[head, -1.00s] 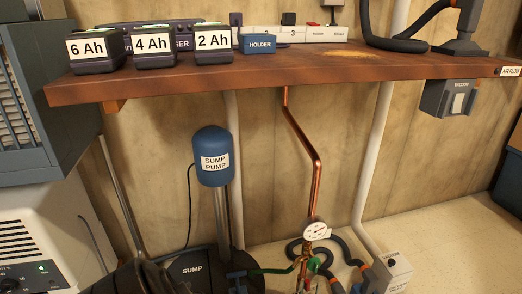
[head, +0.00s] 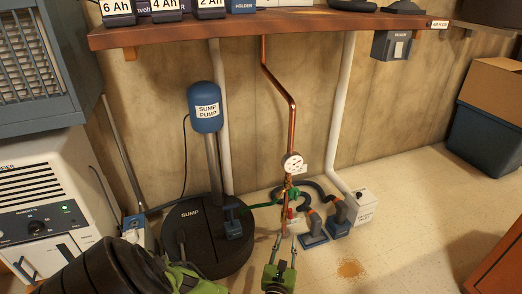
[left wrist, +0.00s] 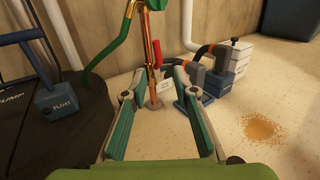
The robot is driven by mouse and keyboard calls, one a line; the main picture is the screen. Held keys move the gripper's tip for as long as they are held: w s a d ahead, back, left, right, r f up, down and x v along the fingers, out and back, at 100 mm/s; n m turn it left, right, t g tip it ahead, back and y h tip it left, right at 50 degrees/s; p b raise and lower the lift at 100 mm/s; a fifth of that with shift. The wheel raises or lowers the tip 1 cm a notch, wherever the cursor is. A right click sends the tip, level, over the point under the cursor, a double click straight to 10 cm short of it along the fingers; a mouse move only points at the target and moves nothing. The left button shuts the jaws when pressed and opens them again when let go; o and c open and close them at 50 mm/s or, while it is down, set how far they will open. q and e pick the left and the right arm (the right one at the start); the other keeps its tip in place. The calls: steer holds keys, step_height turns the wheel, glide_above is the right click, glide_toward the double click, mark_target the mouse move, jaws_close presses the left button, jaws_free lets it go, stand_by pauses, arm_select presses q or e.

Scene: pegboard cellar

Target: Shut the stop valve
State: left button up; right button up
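The stop valve sits low on the copper pipe, below a round white gauge (head: 292,163). Its red lever (head: 291,213) runs roughly upright beside the pipe; it also shows in the left wrist view (left wrist: 158,55). A green valve body (head: 293,194) sits just above the lever. My left gripper (head: 286,240) is low in front of the pipe. In the left wrist view its two green-padded fingers (left wrist: 153,82) are spread apart, with nothing held, and the pipe's lower end and lever show beyond the gap. My right gripper is not in view.
The black sump lid (head: 205,258) with the blue sump pump (head: 206,107) is left of the pipe. A green hose (left wrist: 108,48) joins near the valve. Grey hoses (head: 318,190) with blue bases stand close right. Open floor with a brown spill (head: 352,269) lies further right.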

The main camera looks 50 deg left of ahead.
arm_select(q)
steer(key=s+d+f+n+g+h+p, duration=0.1)
steer(key=s+d+n+g+h+p, duration=0.2)
steer(key=s+p, duration=0.6)
steer(key=s+d+f+n+g+h+p, duration=0.1)
steer(key=s+d+n+g+h+p, duration=0.2)
steer(key=s+d+n+g+p, duration=0.3)
steer(key=s+n+g+p, duration=0.1)
steer(key=s+n+p, duration=0.3)
steer(key=p, duration=0.5)
steer(key=shift+s+d+f+h, duration=0.15)
steer(key=shift+h, duration=0.15)
steer(key=shift+c, duration=0.4)
